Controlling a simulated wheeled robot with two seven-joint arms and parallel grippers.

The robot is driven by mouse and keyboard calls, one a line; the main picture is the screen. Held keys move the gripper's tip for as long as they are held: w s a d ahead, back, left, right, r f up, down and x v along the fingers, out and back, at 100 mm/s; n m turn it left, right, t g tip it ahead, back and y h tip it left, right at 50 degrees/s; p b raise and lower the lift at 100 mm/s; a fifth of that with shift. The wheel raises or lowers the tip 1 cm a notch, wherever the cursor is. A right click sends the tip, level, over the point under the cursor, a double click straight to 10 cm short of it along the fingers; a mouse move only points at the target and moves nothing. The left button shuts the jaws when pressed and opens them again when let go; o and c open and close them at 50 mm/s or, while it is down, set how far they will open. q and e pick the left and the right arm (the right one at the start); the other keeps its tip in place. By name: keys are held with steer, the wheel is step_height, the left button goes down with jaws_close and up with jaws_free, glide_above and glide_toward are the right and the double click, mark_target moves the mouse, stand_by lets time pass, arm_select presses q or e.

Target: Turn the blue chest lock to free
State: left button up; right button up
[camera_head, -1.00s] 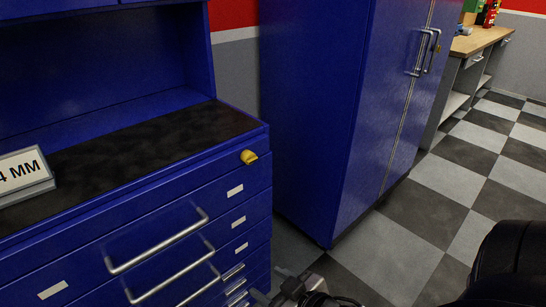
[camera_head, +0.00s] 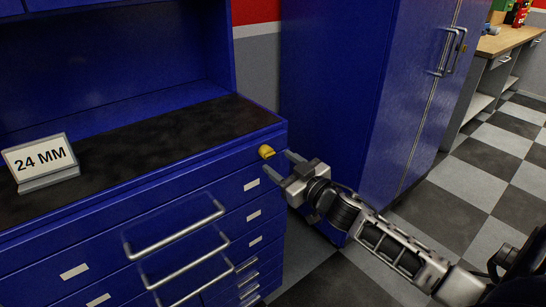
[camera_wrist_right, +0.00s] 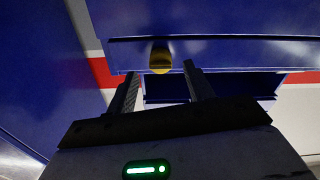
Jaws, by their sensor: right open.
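The blue chest (camera_head: 190,185) has several drawers with silver bar handles. Its yellow lock (camera_head: 266,152) sits near the top right of the front, above the label of the upper drawer. My right gripper (camera_head: 279,167) is open and empty, just in front of the lock and slightly below and right of it in the head view. In the right wrist view the lock (camera_wrist_right: 160,57) shows ahead, between and beyond the two open fingertips (camera_wrist_right: 160,72). No contact with the lock is clear. The lock's exact turn angle is hard to tell. My left gripper is not in view.
A tall blue cabinet (camera_head: 350,90) stands right of the chest. A "24 MM" sign (camera_head: 40,160) rests on the chest's dark top (camera_head: 150,135). A wooden workbench (camera_head: 505,42) is at the far right. Checkered floor (camera_head: 440,200) is open at the right.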

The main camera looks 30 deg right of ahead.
mark_target(267, 153)
steer(key=shift+w+a, duration=0.15)
steer(key=shift+w, duration=1.75)
steer(key=c, duration=1)
